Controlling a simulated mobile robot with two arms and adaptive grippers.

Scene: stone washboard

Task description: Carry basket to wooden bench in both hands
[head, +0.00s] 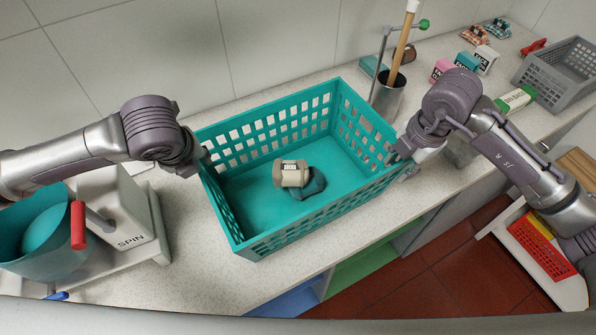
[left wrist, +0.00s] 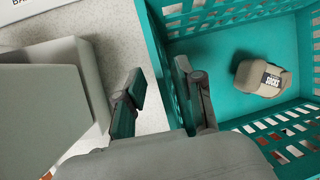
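My left gripper (head: 200,160) is at the basket's left end wall. In the left wrist view my left gripper (left wrist: 160,88) is open, one finger outside the basket wall and one inside; a gap shows beside the outer finger. My right gripper (head: 405,152) is at the right end wall; its fingers are too small and partly hidden to tell their state. A strip of wooden surface (head: 577,162) shows at the right edge.
A spin machine (head: 125,225) and teal bucket (head: 40,235) stand left of the basket. A metal canister (head: 388,100) and tap are close behind its right end. Small boxes (head: 467,62) and a grey crate (head: 560,75) are farther right. Red tiled floor (head: 440,270) lies in front.

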